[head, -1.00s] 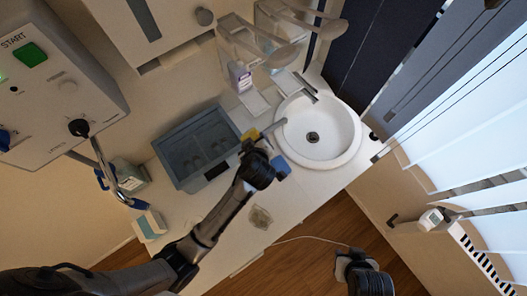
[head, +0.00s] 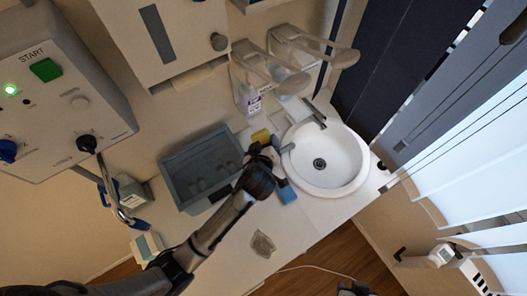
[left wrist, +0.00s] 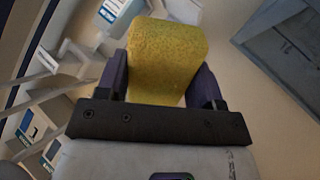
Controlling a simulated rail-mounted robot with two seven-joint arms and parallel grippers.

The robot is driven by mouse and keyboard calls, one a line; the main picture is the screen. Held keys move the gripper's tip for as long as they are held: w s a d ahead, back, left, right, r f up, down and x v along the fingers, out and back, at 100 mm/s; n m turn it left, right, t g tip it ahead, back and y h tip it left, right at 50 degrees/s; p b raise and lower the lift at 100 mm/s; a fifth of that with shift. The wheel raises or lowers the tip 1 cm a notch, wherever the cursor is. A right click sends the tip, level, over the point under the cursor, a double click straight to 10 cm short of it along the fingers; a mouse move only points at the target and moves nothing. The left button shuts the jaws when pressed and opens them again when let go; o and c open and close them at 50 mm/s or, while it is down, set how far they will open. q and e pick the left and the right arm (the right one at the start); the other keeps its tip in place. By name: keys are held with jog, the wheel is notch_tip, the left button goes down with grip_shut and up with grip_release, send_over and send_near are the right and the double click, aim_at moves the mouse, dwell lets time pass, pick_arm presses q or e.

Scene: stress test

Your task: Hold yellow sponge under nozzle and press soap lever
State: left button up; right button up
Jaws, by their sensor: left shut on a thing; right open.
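A yellow sponge (head: 261,135) is held by my left gripper (head: 266,146) above the counter, between the grey bin and the sink. In the left wrist view the sponge (left wrist: 168,55) stands between the two fingers of the left gripper (left wrist: 163,88), which is shut on it. Two wall-mounted soap dispensers stand beyond it: the left one (head: 247,97) holds a labelled bottle, and its long lever (head: 268,66) sticks out to the right. The second lever (head: 318,43) is further right. The nozzles cannot be made out. My right gripper (head: 352,287) shows only at the bottom edge, open and far from the dispensers.
A white round sink (head: 345,181) with a tap (head: 314,113) is right of my left gripper. A blue block (head: 286,192) lies close beside that gripper. A grey bin (head: 178,186) is to its left. A paper dispenser (head: 165,40) hangs on the wall.

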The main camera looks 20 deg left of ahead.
pick_arm(q)
jog(key=shift+w+a+f+b, duration=0.15)
jog(key=shift+w+a+b, duration=0.35)
jog(key=shift+w, duration=1.1)
jog(key=shift+w+a+f+b, duration=0.2)
jog(key=shift+w+b, duration=0.5)
jog(key=shift+w, duration=0.95)
jog(key=shift+w+a+f+b, duration=0.15)
jog(key=shift+w+a+b, duration=0.35)
jog(key=shift+w, duration=1.1)
pick_arm(e)
jog(key=shift+f, duration=1.95)
pick_arm(q)
jog(key=shift+d, duration=0.15)
